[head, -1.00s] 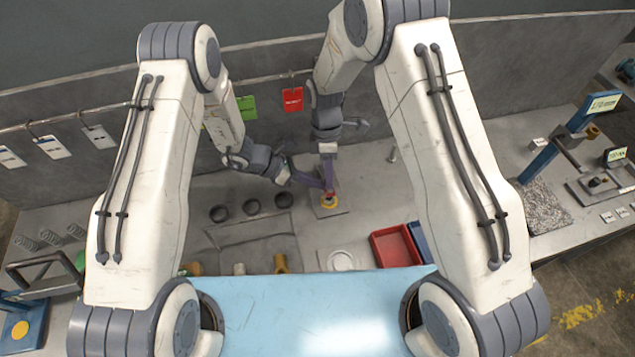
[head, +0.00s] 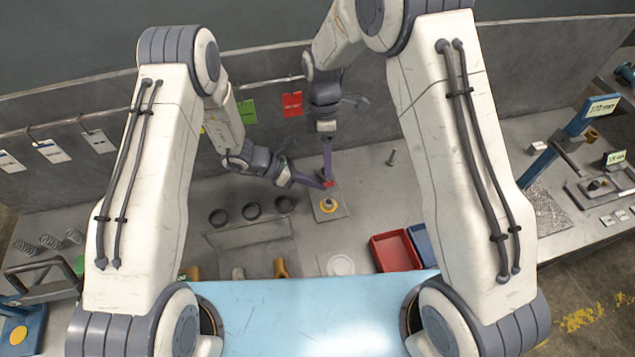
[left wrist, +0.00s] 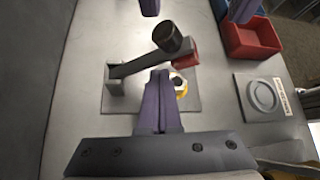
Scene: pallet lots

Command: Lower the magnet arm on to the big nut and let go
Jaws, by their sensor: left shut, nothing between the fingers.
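The magnet arm (left wrist: 140,65) is a grey bar on a post, with a black knob (left wrist: 172,38) and a red block (left wrist: 192,58) at its end. In the head view the red block (head: 328,184) shows a little apart from the yellow-ringed big nut (head: 328,204), which sits on a grey plate. The nut (left wrist: 181,88) is partly hidden by my left gripper in the left wrist view. My left gripper (left wrist: 160,76) is shut and empty, beside the arm. My right gripper (left wrist: 195,10) shows two fingers spread apart beyond the knob, not closed on it.
A red tray (head: 396,251) and a blue tray stand front right of the nut. A white round disc (head: 341,264) lies near the front edge. Several dark rings (head: 252,211) lie to the left. A small upright bolt (head: 391,157) stands behind to the right.

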